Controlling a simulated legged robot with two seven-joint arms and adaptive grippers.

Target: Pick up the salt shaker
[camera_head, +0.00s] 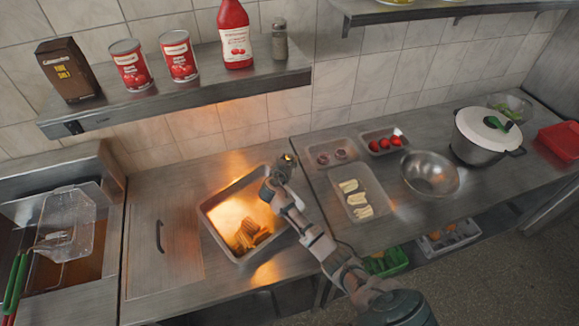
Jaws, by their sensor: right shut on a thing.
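My right gripper (279,178) is above the right rim of the metal tray (211,216). It is shut on a small dark, shiny thing (287,160), mostly hidden by the fingers; I cannot tell for sure what it is. A grey shaker with a metal cap (280,40) stands upright at the right end of the wall shelf (190,97), right of a red sauce bottle (235,38). Its contents are too small to make out, and my right gripper is well below and apart from it. My left gripper is not in view.
Two red cans (130,66) and a dark box (67,70) share the shelf. The tray holds browned food (250,236). To the right are small food trays (352,192), a steel bowl (430,173) and a lidded pot (486,137). A fryer basket (66,222) is at left.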

